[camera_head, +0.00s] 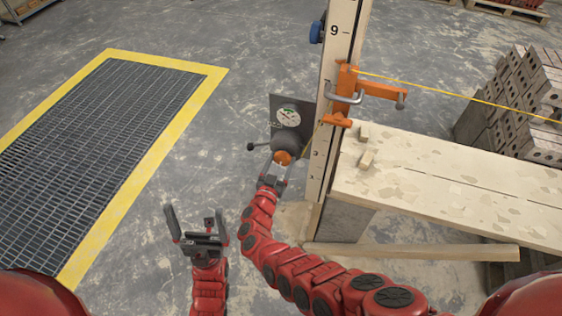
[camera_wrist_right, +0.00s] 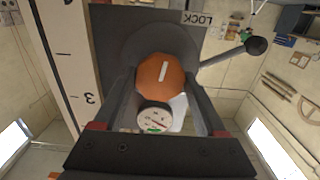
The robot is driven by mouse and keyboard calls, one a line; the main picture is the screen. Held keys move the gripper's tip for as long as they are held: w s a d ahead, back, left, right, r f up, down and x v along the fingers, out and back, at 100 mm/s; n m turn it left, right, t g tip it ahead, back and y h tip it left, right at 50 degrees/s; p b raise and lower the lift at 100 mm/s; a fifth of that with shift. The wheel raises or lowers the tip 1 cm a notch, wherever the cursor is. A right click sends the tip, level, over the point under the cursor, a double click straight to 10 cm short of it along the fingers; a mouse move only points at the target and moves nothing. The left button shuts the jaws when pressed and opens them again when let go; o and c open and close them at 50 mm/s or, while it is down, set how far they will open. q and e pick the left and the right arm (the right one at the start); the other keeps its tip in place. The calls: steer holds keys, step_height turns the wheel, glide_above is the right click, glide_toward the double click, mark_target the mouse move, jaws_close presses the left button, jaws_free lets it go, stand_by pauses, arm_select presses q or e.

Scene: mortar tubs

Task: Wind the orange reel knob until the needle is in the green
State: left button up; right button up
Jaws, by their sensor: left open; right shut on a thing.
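The orange reel knob (camera_head: 283,157) sits on the front of a dark round reel (camera_head: 290,147) beside the upright staff. In the right wrist view the faceted knob (camera_wrist_right: 161,80) bears a white line and sits between the fingertips of my right gripper (camera_wrist_right: 160,85), which is shut on it. My right gripper (camera_head: 273,178) partly hides the knob in the head view. A white round gauge (camera_head: 288,115) with green on its face is on the plate above the reel; it also shows in the right wrist view (camera_wrist_right: 154,118). Its needle is too small to read surely. My left gripper (camera_head: 197,230) is open and empty.
A lever with a black ball (camera_wrist_right: 256,45) sticks out by the "LOCK" lettering. The numbered staff (camera_head: 328,110) stands right of the reel, with an orange bracket (camera_head: 375,88) and a yellow line. A block wall (camera_head: 450,185) is right; a yellow-edged grate (camera_head: 212,72) is left.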

steer(key=shift+c, duration=1.4)
steer(key=shift+f, duration=0.1)
steer(key=m+b, duration=0.1)
steer(key=m, duration=0.1)
steer(key=m+b, duration=0.2)
steer(key=shift+d+f, duration=0.1)
steer(key=shift+f, duration=0.1)
steer(key=m+b, duration=0.4)
steer(key=shift+r+m+b, duration=0.2)
steer(key=shift+m+b, duration=1.65)
steer(key=shift+m, duration=0.05)
steer(key=o, duration=1.3)
